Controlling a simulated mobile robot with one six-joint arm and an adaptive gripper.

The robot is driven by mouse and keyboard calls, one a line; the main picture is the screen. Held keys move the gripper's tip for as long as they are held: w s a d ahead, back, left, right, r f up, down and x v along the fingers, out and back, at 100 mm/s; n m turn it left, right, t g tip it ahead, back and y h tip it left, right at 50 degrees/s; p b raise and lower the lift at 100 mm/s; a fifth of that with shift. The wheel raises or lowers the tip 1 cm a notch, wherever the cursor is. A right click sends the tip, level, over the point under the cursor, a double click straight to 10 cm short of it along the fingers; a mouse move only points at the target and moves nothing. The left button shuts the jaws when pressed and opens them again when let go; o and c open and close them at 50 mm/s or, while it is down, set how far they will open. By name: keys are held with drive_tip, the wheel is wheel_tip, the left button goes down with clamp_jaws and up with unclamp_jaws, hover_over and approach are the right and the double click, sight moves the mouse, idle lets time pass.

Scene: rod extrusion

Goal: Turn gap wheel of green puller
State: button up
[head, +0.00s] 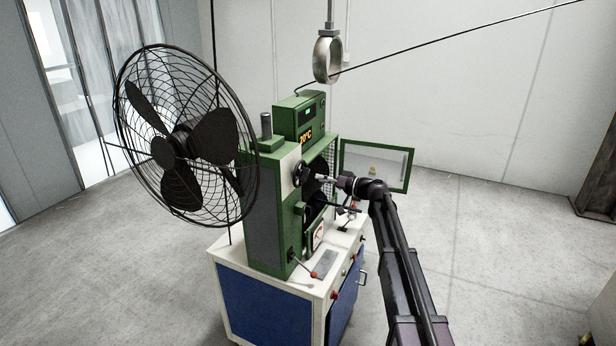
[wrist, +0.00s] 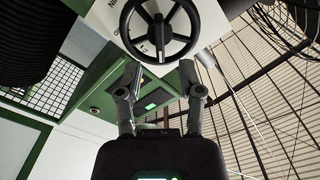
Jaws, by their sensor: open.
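The green puller (head: 264,215) stands on a white and blue cabinet in the head view. Its gap wheel, a black handwheel (head: 299,174), sits on a white panel on the side facing my arm. In the wrist view the wheel (wrist: 160,9) shows at the top centre, with spokes, a hub and a small knob, cut off by the frame edge. My gripper (wrist: 160,70) is open and empty, its two fingertips apart just below the wheel's rim in that view. In the head view my gripper (head: 324,179) is close in front of the wheel; contact cannot be told.
A large caged fan (head: 180,140) stands left of the puller. A green framed door (head: 377,166) hangs open behind my arm. A ring (head: 327,58) hangs above. Levers with red knobs and a gauge (head: 318,233) sit below the wheel.

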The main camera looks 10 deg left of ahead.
sight(308, 173)
drive_tip(key=shift+x, duration=2.85)
clamp_jaws()
